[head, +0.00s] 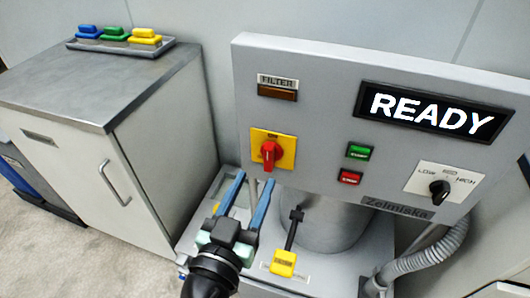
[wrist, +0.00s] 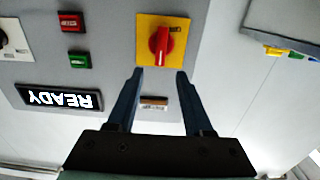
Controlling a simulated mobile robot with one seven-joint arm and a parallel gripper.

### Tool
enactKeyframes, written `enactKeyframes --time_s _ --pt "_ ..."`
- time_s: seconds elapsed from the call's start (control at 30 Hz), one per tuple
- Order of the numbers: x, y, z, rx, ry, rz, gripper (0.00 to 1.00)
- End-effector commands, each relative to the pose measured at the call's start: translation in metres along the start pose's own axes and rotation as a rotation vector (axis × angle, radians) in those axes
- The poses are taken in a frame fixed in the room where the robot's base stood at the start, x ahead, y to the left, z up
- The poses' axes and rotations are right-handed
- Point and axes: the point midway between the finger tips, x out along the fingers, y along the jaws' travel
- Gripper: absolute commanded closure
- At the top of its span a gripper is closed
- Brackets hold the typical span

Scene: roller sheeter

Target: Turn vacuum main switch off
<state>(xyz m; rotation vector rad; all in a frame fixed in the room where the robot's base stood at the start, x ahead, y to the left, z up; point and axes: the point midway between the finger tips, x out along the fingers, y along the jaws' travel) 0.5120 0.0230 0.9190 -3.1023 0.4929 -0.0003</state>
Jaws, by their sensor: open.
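The main switch is a red rotary knob (head: 268,153) on a yellow square plate (head: 287,153), on the left part of the grey control panel (head: 330,100). The knob's handle looks upright in the head view. In the wrist view, which is upside down, the red knob (wrist: 161,45) and its yellow plate (wrist: 182,25) are just beyond the fingertips. My gripper (head: 253,178) is open and empty, with its two blue fingers apart, below and in front of the knob. In the wrist view my gripper (wrist: 160,75) has the knob roughly centred between its fingers, apart from it.
The panel carries a READY display (head: 432,112), a green button (head: 358,152), a red button (head: 349,177), a black LOW-HIGH dial (head: 439,188) and a FILTER lamp (head: 277,93). A yellow-ended lever (head: 283,262) stands right of my gripper. A cabinet (head: 60,90) stands left.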

Motion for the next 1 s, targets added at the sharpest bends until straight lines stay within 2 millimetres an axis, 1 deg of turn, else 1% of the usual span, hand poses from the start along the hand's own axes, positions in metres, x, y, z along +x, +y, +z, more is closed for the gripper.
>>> enactKeyframes --time_s 0.03,0.1,0.2,0.3,0.4,0.5,0.77,0.87,1.0 --pt "0.013 0.0 -0.003 -0.001 0.002 0.002 0.49" --pt "0.026 0.0 -0.003 0.0 0.001 0.002 0.49" --pt "0.044 0.0 -0.002 0.001 0.0 0.002 0.49" --pt "0.057 0.0 -0.002 0.0 0.001 0.0 0.49" --pt "0.066 0.0 -0.001 0.0 0.0 0.0 0.49" --pt "0.07 0.0 0.0 -0.001 0.0 -0.001 0.49" --pt "0.07 0.0 0.0 -0.001 0.0 -0.001 0.49" --pt "0.07 0.0 0.0 0.0 0.0 -0.001 0.65" --pt "0.07 0.0 0.0 0.0 0.0 -0.001 0.9"
